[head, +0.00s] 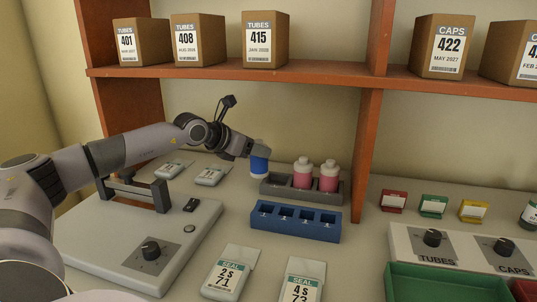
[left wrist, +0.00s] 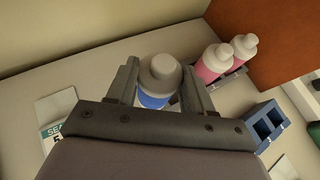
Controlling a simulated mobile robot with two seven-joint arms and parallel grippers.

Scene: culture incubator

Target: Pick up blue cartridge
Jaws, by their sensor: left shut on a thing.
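The blue cartridge (head: 259,163) is a small bottle with blue content, at the left end of the dark grey rack (head: 300,196). In the left wrist view the blue cartridge (left wrist: 160,77) shows a pale cap and stands between the two fingers. My left gripper (head: 260,150) is shut on it from above and hides its top in the head view. I cannot tell whether its base is in the rack or just above it. Two pink bottles (head: 302,174) (head: 328,177) with white caps stand in the rack to its right. My right gripper is not in view.
A blue rack (head: 295,220) with empty slots stands in front of the grey one. Seal packets (head: 231,272) lie on the bench. A shelf post (head: 367,155) rises to the right. A shelf (head: 230,71) with boxes is overhead.

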